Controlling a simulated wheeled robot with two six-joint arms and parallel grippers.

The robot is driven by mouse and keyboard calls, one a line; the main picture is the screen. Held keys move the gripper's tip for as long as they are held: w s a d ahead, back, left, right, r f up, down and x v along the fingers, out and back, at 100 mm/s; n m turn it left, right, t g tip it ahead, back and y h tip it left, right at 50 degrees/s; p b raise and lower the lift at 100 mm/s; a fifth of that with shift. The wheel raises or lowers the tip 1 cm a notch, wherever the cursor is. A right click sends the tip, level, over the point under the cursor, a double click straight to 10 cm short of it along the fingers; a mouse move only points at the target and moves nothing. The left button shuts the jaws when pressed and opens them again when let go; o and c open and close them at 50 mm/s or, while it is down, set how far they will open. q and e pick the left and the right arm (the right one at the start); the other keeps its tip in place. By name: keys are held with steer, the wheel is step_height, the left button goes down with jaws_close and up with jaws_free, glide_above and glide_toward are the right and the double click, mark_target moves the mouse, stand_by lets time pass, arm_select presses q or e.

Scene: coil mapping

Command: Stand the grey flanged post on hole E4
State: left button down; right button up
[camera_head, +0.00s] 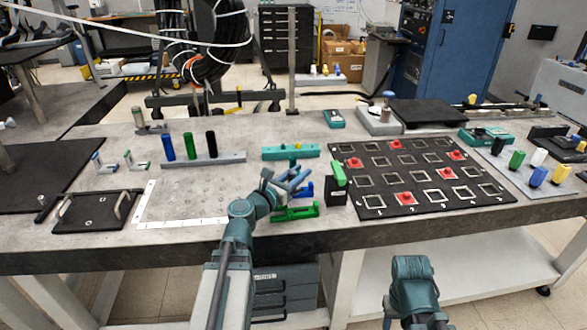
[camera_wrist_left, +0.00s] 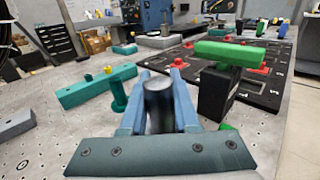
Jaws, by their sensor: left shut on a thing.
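My left gripper (camera_head: 291,180) is over the middle of the table, behind a green part. In the left wrist view its two blue fingers (camera_wrist_left: 158,90) are shut on a dark grey, round-topped post (camera_wrist_left: 158,108). The post's lower end and any flange are hidden, so I cannot tell if it touches the table. In the head view the gripper hides the post. The black board (camera_head: 356,190) with rows of square outlines and several red pieces lies to the right. Its edge marks are too small to read, so I cannot pick out hole E4. My right gripper is out of view.
A black block with a green bar (camera_head: 338,178) stands between my left gripper and the board. A teal bar (camera_head: 291,152) lies behind, a green part (camera_head: 295,213) in front. A rack with blue, green and black posts (camera_head: 202,160) is to the left.

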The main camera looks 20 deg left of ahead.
arm_select(q)
steer(key=s+a+r+n+y+p, duration=0.1)
steer(key=a+n+y, duration=0.5)
steer(key=a, duration=2.5)
steer(key=r+y+p, duration=0.1)
steer(key=y, duration=0.2)
steer(key=shift+s+y, duration=0.2)
steer(key=shift+y, duration=0.1)
steer(key=shift+a+f, duration=0.1)
steer(key=shift+f, duration=0.05)
step_height(320, 180, down, 6)
steer(key=b, duration=0.6)
steer(key=shift+f+b, duration=0.4)
steer(key=shift+b, duration=0.15)
steer(key=c, duration=0.6)
jaws_free()
